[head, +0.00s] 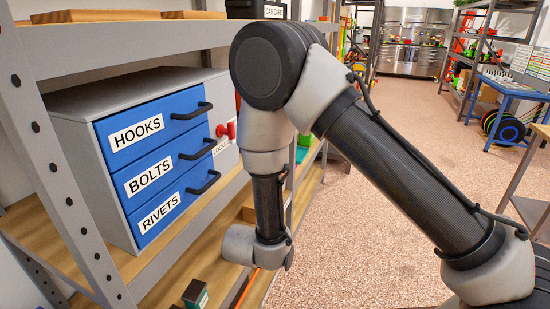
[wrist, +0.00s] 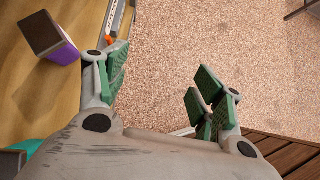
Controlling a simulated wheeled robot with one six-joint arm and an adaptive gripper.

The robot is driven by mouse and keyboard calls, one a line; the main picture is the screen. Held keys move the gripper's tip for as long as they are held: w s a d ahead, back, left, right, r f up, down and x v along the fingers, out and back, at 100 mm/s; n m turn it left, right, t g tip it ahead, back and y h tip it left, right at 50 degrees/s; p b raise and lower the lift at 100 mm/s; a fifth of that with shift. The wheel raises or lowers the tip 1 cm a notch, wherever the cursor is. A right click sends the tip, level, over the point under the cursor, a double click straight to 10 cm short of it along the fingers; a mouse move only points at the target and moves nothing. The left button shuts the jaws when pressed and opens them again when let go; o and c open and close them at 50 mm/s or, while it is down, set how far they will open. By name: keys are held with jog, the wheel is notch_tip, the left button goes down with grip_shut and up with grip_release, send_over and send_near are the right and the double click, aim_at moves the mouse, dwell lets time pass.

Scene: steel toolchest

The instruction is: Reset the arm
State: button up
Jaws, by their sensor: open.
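My gripper (wrist: 160,88) shows in the wrist view with its green-padded fingers spread wide and nothing between them. Bare speckled floor shows in the gap. In the head view my arm bends down in front of the shelf, and its wrist end hangs low, right of the toolchest; the fingers cannot be made out there. The grey steel toolchest (head: 120,92) stands on the shelf. Its blue drawers, HOOKS (head: 150,128), BOLTS (head: 160,168) and RIVETS (head: 170,205), look shut, with black handles. My arm is apart from them.
A red knob (head: 226,130) sticks out beside the chest. A dark-topped box (head: 196,293) stands on the lower wooden shelf. In the wrist view, a purple box with a brown top (wrist: 50,38) is left of my fingers. The floor (head: 345,220) to the right is open.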

jog(key=w+d+r+m+g+h, duration=0.2)
jog(key=d+r+m+g+h, duration=0.2)
jog(key=d+r+m, duration=1.3)
jog(key=s+d+r+m+t+y, duration=0.1)
jog(key=s+d+r+m+y, duration=0.6)
jog(key=s+d+r+m, duration=0.6)
jog(key=s+d+r, duration=0.6)
jog(key=r, duration=0.3)
jog(key=shift+s+d+r+m+y, duration=0.15)
jog(key=shift+s+d+m+y, duration=0.05)
jog(key=shift+s+m+y, duration=0.2)
